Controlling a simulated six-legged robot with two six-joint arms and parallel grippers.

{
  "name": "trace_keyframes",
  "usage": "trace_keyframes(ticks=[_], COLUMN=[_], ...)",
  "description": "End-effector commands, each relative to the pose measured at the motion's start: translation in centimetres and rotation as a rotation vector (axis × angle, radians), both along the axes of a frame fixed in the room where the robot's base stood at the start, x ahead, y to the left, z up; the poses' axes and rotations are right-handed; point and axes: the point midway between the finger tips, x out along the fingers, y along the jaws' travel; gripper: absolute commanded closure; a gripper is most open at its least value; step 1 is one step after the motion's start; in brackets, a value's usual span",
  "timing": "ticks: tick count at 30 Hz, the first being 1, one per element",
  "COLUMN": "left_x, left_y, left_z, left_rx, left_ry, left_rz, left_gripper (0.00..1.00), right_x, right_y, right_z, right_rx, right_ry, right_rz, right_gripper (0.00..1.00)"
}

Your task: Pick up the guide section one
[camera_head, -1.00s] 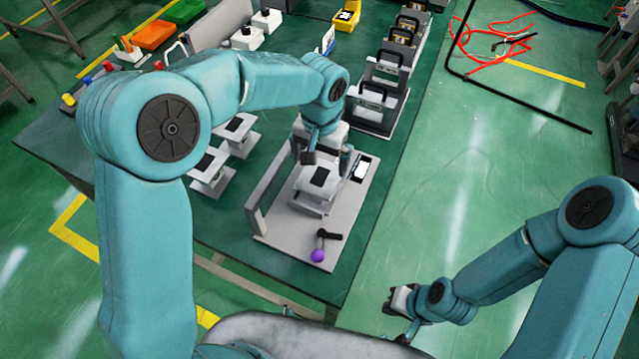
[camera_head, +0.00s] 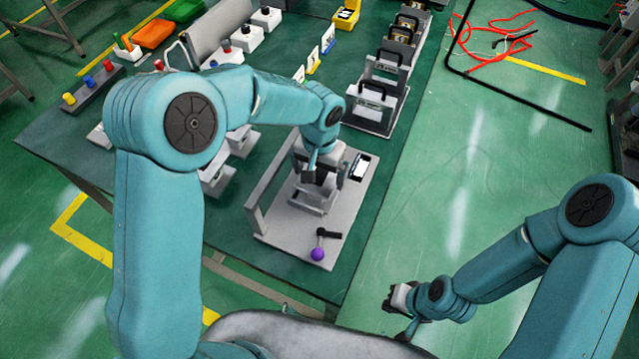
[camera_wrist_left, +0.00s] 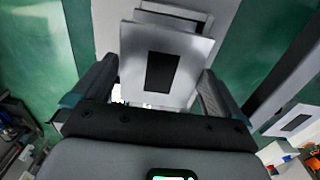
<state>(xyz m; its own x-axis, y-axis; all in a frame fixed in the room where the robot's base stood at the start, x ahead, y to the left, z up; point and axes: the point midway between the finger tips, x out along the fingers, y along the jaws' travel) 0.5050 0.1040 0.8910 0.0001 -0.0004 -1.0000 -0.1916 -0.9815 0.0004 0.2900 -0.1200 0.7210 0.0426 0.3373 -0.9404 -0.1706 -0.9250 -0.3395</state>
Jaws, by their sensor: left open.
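A pale grey guide section (camera_head: 316,200) stands on the light base plate (camera_head: 290,238) in the head view, largely covered by my left gripper (camera_head: 316,178). In the left wrist view the section (camera_wrist_left: 181,48) shows a pale top with a dark rectangle. My left gripper (camera_wrist_left: 160,75) is open there, one finger on each side of the section. Contact cannot be told. Two similar pale pieces, one at the back (camera_head: 245,139) and one nearer (camera_head: 216,180), stand left of the plate, partly behind my arm. No label shows which is section one. My right gripper (camera_head: 398,300) hangs away from the table; its jaws are unclear.
A purple-knobbed lever (camera_head: 318,252) stands at the plate's near end, and an upright wall (camera_head: 256,216) at its left edge. Grey handled fixtures (camera_head: 374,101) stand behind. Orange (camera_head: 153,34) and green (camera_head: 184,10) bins are at the back left.

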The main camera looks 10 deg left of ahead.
Motion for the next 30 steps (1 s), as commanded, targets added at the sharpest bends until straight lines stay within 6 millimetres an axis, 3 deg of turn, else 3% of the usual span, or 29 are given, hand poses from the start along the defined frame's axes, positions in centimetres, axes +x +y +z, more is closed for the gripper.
trace_keyframes(ticks=[14,22,30], left_x=[0.01,0.01,0.05], left_y=[0.00,0.00,-0.01], left_z=[-0.23,-0.25,-0.02], left_rx=[0.000,0.000,0.000], left_ry=[0.000,0.000,-0.002], left_rz=[0.000,0.000,0.000], left_gripper=[0.00,0.83,0.83], right_x=[0.00,0.00,0.00], right_y=[0.00,0.00,0.00], right_z=[-0.36,-0.36,-0.16], right_rx=[0.000,0.000,0.000], right_ry=[0.000,0.000,0.000], right_rz=[0.000,0.000,0.000], right_gripper=[1.00,1.00,1.00])
